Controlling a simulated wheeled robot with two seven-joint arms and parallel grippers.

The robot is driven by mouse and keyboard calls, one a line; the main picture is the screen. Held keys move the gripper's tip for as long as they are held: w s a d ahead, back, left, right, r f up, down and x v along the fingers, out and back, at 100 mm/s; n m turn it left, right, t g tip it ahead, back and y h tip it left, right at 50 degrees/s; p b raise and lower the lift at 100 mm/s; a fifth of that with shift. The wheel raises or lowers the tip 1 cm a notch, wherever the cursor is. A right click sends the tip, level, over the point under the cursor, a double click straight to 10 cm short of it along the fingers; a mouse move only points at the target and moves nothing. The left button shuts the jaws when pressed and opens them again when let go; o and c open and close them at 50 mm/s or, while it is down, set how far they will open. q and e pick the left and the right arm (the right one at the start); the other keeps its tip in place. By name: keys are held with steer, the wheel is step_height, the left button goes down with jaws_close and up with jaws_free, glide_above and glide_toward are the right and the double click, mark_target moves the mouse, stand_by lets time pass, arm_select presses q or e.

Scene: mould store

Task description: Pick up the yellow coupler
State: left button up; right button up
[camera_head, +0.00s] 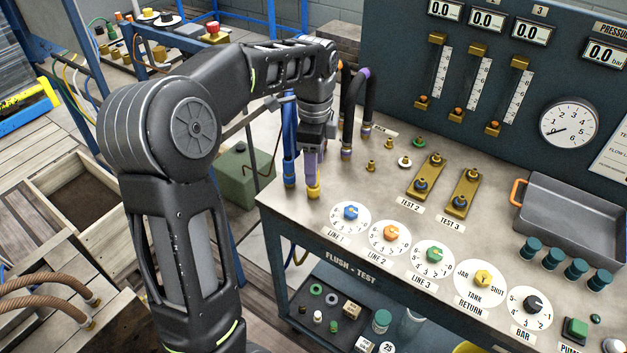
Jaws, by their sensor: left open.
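The yellow coupler (313,191) stands upright on the near left corner of the bench top, just right of a blue hose (290,150). My left gripper (312,152) comes down from above, with its jaws open right over the coupler. The gripper hides the coupler's upper part, and a purple-grey piece shows between the two. I cannot tell whether the jaws touch the coupler. My right gripper is not in view.
A black hose (347,118) stands close right of my gripper. Brass mounts (425,178) and a row of dials (351,214) occupy the bench top (385,195). A grey tray (575,215) is at the right. The gauge panel (480,70) rises behind.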

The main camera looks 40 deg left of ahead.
arm_select(q)
steer(key=f, duration=0.5)
steer(key=shift+a+p, duration=0.2)
steer(key=shift+p, duration=0.15)
steer(key=shift+c, duration=0.3)
jaws_close()
stand_by(0.5)
steer(key=shift+w, duration=0.1)
